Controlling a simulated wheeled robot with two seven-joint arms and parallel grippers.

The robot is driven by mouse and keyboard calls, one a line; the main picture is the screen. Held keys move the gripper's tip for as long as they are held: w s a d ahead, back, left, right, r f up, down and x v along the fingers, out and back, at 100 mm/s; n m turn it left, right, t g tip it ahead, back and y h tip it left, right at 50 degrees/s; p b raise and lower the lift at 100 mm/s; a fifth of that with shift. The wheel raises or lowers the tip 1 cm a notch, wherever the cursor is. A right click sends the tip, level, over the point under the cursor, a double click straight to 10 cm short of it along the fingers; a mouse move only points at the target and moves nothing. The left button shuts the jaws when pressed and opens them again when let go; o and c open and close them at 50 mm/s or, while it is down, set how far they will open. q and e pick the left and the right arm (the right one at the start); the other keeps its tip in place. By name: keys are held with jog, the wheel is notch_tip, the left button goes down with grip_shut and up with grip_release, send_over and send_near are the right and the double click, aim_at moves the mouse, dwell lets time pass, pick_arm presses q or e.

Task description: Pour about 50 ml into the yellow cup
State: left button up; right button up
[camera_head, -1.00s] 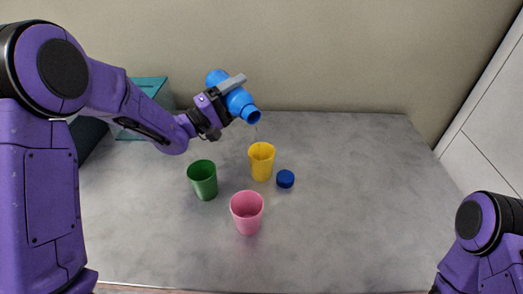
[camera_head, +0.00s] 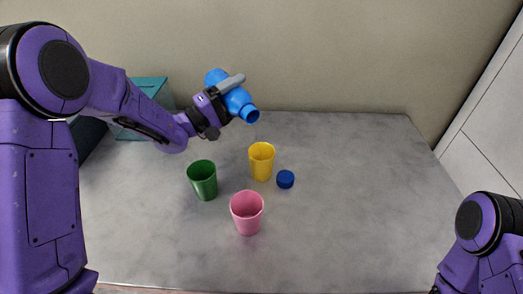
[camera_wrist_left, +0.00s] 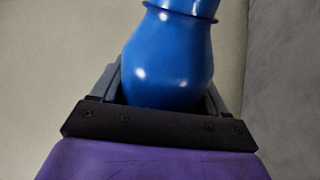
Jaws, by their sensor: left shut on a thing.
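The yellow cup (camera_head: 261,162) stands upright on the grey counter. My left gripper (camera_head: 226,92) is shut on a blue bottle (camera_head: 240,102) and holds it above the counter, up and to the left of the yellow cup in the head view. The bottle is tilted, its open mouth pointing down and to the right toward the cup. No stream shows at the mouth now. The blue bottle (camera_wrist_left: 168,60) also fills the middle of the left wrist view, between the fingers. The liquid level in the cup cannot be made out. My right gripper is out of view; only part of that arm shows.
A green cup (camera_head: 203,180) and a pink cup (camera_head: 247,211) stand upright near the yellow cup. A blue cap (camera_head: 285,179) lies just right of it. A teal box (camera_head: 150,90) stands at the back left. The counter's right side (camera_head: 370,190) is clear.

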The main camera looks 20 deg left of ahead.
pick_arm(q)
jog(key=n+p, duration=0.1)
jog(key=r+n+t+y+p, duration=0.1)
jog(key=n+p, duration=0.1)
jog(key=shift+w+a+r, duration=0.15)
jog(key=shift+r, duration=0.15)
jog(key=n, duration=0.2)
jog(key=shift+w+a+f+n+y+p, duration=0.3)
jog(key=shift+p, duration=0.05)
jog(key=shift+f, duration=0.25)
jog(key=shift+s+r+n+p, duration=0.15)
jog(key=shift+n+p, duration=0.35)
jog(key=shift+n, duration=0.1)
jog(key=shift+f, duration=0.25)
jog(key=shift+d, duration=0.1)
jog(key=shift+r, duration=0.1)
